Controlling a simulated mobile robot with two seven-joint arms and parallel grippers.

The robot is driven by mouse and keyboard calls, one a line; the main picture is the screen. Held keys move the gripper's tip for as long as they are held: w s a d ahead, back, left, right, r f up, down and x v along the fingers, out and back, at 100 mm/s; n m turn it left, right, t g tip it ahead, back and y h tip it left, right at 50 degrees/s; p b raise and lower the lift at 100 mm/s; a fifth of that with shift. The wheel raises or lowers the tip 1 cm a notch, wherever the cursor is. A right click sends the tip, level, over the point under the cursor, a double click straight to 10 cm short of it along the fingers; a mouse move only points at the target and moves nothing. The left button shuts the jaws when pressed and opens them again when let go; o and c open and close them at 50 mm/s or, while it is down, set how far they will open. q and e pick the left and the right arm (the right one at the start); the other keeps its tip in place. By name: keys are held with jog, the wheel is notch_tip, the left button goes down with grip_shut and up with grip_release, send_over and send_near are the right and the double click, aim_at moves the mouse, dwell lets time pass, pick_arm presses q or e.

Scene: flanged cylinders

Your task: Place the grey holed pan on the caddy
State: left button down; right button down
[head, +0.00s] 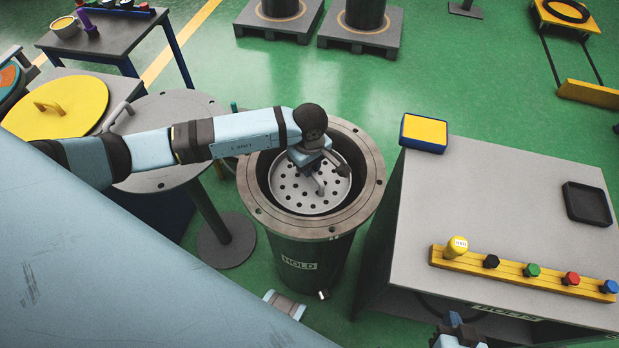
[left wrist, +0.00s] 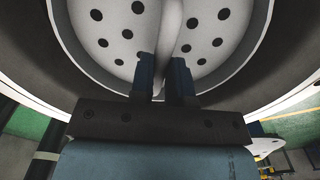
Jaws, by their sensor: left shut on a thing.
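The grey holed pan (head: 296,190) is a round pan with many holes, inside the mouth of the dark flanged cylinder (head: 374,185) marked HOLD. My left gripper (head: 318,172) reaches down into the mouth and is shut on the pan's upright handle. In the left wrist view the fingers (left wrist: 161,82) close on the handle bar, with the holed pan floor (left wrist: 117,28) behind. Whether the pan rests on something inside is hidden. A small part of my right gripper (head: 457,333) shows at the bottom edge; its jaws are unclear. I cannot tell which thing is the caddy.
A round grey stand top (head: 170,180) is left of the cylinder, partly under my left arm. A yellow lid (head: 62,108) lies further left. A grey bench (head: 480,205) on the right bears a yellow rack (head: 510,272) and a black tray (head: 586,204). Two pallets (head: 358,38) stand behind.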

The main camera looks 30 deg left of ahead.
pick_arm(q)
jog(key=shift+r+p, duration=0.9)
jog(key=shift+r, duration=1)
